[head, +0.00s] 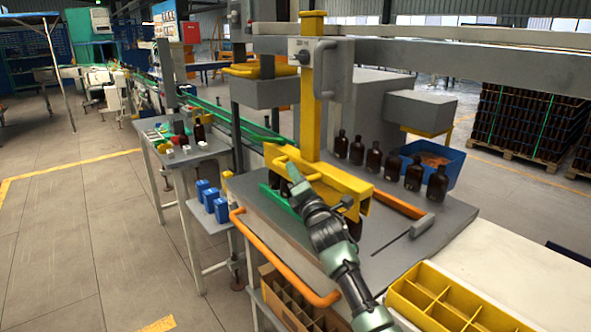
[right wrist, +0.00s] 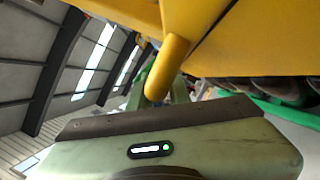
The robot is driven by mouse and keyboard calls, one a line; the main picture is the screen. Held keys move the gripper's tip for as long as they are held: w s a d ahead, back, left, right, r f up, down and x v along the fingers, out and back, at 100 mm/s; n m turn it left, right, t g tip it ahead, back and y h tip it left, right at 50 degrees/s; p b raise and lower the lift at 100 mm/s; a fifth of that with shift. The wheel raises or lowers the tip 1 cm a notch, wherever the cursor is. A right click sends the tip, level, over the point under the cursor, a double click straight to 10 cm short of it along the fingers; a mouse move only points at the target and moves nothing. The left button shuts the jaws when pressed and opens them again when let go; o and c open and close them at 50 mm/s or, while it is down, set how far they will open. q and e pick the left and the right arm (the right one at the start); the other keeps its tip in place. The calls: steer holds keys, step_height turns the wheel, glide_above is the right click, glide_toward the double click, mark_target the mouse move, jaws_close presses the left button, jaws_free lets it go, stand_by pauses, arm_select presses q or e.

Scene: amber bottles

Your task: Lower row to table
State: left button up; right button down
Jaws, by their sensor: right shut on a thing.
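A yellow lifting head (head: 330,180) hangs from a yellow vertical post (head: 312,85) over the grey table (head: 400,260). Amber bottles (head: 275,180) show partly under the head; most of that row is hidden by the head and my arm, and I cannot tell whether their bases touch the table. My right gripper (head: 292,172) is at the front of the head, shut on its yellow handle. The right wrist view shows the yellow handle (right wrist: 168,68) running down to the gripper (right wrist: 150,105). My left gripper is not in view.
Several amber bottles (head: 374,158) stand in a row behind the head. A blue bin (head: 452,160) is behind them. An orange rail (head: 290,270) edges the table's left front. A yellow divided crate (head: 445,295) sits at right front. The table's right-front part is mostly clear.

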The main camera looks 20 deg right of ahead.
arm_select(q)
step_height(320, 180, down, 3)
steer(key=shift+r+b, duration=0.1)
steer(key=shift+b, duration=0.75)
arm_select(e)
step_height(320, 180, down, 4)
steer(key=shift+r, duration=0.1)
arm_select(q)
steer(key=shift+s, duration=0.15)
arm_select(e)
steer(key=shift+f, duration=0.2)
steer(key=c, duration=1.4)
jaws_free()
steer(key=shift+o, duration=0.4)
steer(key=shift+r, duration=0.1)
steer(key=shift+r, duration=0.1)
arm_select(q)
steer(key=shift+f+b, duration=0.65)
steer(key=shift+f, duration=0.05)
arm_select(e)
steer(key=v, duration=0.8)
steer(key=shift+w, duration=0.1)
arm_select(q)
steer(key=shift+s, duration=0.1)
